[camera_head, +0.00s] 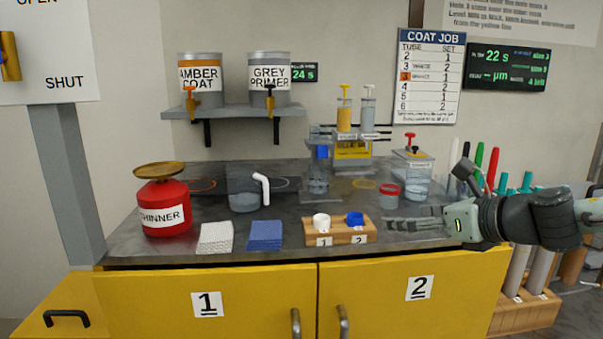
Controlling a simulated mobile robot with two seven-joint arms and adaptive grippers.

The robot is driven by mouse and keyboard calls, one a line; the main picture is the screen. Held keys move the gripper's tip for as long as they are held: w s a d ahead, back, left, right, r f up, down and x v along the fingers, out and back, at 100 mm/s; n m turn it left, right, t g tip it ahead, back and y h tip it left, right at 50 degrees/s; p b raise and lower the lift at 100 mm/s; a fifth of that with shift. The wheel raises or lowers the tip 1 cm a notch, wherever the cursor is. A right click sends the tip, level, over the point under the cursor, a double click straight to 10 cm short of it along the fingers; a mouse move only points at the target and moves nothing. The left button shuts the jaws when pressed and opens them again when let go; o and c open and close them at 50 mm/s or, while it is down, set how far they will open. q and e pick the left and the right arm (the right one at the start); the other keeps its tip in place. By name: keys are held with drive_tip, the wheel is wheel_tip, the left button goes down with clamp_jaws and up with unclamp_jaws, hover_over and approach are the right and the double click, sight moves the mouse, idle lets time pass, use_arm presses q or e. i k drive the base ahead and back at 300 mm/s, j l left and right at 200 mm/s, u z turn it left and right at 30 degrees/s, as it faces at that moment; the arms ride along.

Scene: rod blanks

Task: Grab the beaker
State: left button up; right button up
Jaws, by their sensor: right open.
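A low clear glass vessel (243,201), which looks like the beaker, stands on the grey bench left of centre. A bent white handle (264,187) shows at its right side. My right gripper (392,224) comes in from the right, low over the bench's front right part. Its fingers point left, are open and hold nothing that I can see. It is well to the right of the beaker and apart from it. My left gripper is not in view.
Between them, a wooden block (341,237) holds a white and a blue cap near the front edge. A red thinner can (164,205), white wipes (215,238) and a blue cloth stack (265,236) lie left. A red-banded jar (388,195) stands behind my gripper.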

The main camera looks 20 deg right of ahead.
sight(318, 173)
drive_tip(key=i+j, duration=0.1)
drive_tip(key=i, duration=0.3)
drive_tip(key=i+j, duration=0.1)
drive_tip(key=i, duration=0.35)
